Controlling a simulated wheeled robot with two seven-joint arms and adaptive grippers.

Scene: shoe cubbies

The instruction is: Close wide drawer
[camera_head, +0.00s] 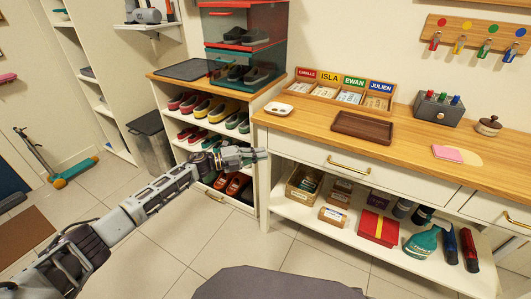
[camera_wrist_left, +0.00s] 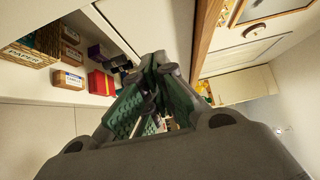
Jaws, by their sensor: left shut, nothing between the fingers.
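The wide drawer (camera_head: 315,152) is a white front with a brass bar handle (camera_head: 349,165), just below the wooden counter top. Its front looks flush or nearly flush with the bench; I cannot tell if a small gap is left. My left gripper (camera_head: 262,154) is shut and empty at the left end of the drawer front, well left of the handle. In the left wrist view its green-padded fingers (camera_wrist_left: 156,62) meet in front of a white panel; whether they touch it cannot be told. My right gripper is not in view.
The wooden counter (camera_head: 300,120) carries a brown tray (camera_head: 363,127), a name-card organizer (camera_head: 343,92) and a grey box with colored knobs (camera_head: 438,107). The open shelf below holds boxes and bottles. A shoe rack (camera_head: 177,148) stands to the left. The tiled floor in front is largely clear.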

